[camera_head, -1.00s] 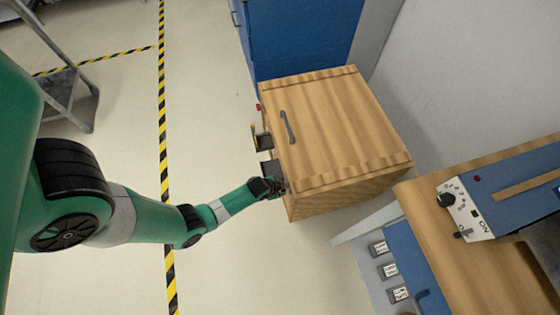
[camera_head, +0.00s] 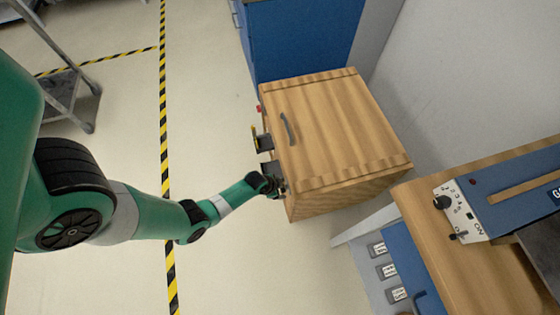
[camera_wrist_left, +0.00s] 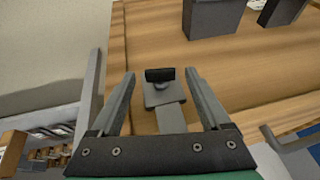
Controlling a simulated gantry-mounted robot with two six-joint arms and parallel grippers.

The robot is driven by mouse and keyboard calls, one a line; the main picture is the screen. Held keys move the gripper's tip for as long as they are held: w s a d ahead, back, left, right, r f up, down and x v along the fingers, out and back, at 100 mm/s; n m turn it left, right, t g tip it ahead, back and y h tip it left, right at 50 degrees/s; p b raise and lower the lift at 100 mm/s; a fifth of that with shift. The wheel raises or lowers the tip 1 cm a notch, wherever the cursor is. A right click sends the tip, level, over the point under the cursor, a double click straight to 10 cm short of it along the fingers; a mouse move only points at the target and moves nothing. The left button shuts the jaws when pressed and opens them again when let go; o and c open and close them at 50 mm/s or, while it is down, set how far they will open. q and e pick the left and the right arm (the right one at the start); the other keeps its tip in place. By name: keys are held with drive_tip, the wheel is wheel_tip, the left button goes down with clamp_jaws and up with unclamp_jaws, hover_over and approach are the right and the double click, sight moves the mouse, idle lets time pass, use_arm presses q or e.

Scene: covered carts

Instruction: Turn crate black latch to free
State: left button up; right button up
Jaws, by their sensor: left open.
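The wooden crate (camera_head: 335,125) stands in the middle of the head view, with a grey handle on its lid. My left gripper (camera_head: 277,187) is at the near end of the crate's left side face. The black latch (camera_wrist_left: 160,76) shows in the left wrist view, a dark crossbar on a grey plate fixed to the wood. The open fingers are on either side of the latch, with gaps visible between them and it. In the head view the gripper hides the latch. My right gripper is not in view.
Dark boxy fittings (camera_head: 264,142) stick out of the same crate face. A blue cabinet (camera_head: 300,40) stands behind the crate. A wood-topped bench (camera_head: 435,235) with a control panel is at right. The floor left of the crate is clear, apart from a grey cart (camera_head: 65,85).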

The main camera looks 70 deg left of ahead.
use_arm(q)
drive_tip(key=p+v, duration=0.7)
drive_tip(key=v, duration=0.4)
drive_tip(key=shift+p, duration=0.35)
drive_tip(key=shift+r, duration=0.15)
